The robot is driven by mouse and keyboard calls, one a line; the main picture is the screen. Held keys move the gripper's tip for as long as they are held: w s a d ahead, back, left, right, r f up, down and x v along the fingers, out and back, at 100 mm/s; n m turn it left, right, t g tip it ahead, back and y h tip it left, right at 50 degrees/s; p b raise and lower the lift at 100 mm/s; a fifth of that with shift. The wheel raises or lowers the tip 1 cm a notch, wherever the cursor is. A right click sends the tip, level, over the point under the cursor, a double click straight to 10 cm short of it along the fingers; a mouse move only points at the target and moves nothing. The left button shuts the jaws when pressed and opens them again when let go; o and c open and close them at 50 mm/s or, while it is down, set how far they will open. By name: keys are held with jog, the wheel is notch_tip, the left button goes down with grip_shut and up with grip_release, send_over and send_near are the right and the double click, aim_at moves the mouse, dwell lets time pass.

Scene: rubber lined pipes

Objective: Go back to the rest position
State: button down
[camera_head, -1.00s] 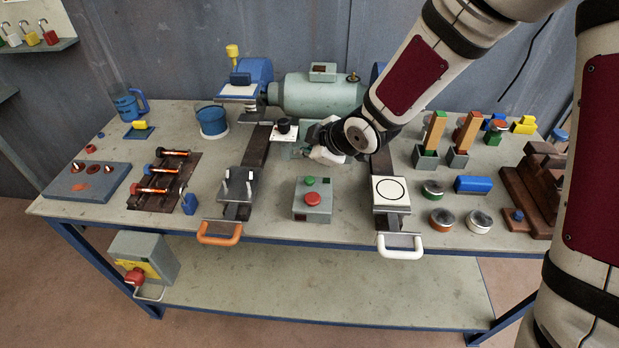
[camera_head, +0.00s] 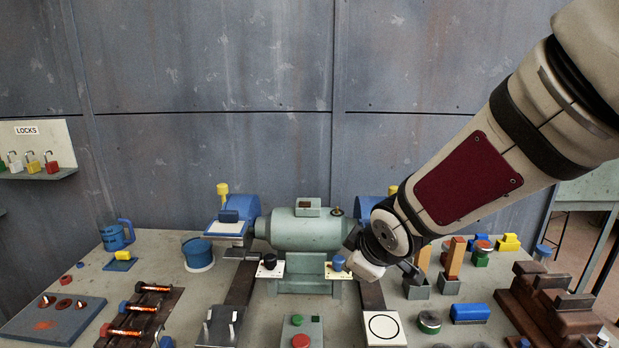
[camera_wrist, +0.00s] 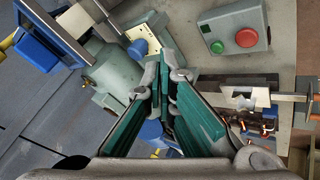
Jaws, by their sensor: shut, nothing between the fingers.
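My gripper (camera_wrist: 163,62) shows in the wrist view with its green-padded fingers together at the tips and nothing held between them. In the head view my arm reaches in from the upper right and ends above the table, in front of the right end of the green motor (camera_head: 300,235). My wrist hides the fingertips there. The green motor also shows in the wrist view (camera_wrist: 112,75), left of my fingers. A grey box with a red and a green button (camera_wrist: 236,32) lies to the upper right in that view.
The workbench (camera_head: 215,280) is crowded. A blue mug (camera_head: 113,237) and blue pot (camera_head: 197,254) stand left of the motor. Small orange-brown blocks (camera_head: 455,256) and brown steps (camera_head: 545,305) stand at right. Padlocks (camera_head: 33,163) sit on a wall shelf. The space above the bench is mostly free.

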jog(key=s+d+r+m+g+h, duration=0.1)
jog(key=s+d+r+m+h, duration=0.1)
jog(key=s+d+r+m, duration=0.65)
jog(key=s+d+m+g, duration=0.1)
jog(key=s+d+m, duration=0.1)
jog(key=s, duration=1.4)
jog(key=shift+s+r+m+g+y, duration=0.3)
jog(key=shift+s+m, duration=0.1)
jog(key=shift+m, duration=0.15)
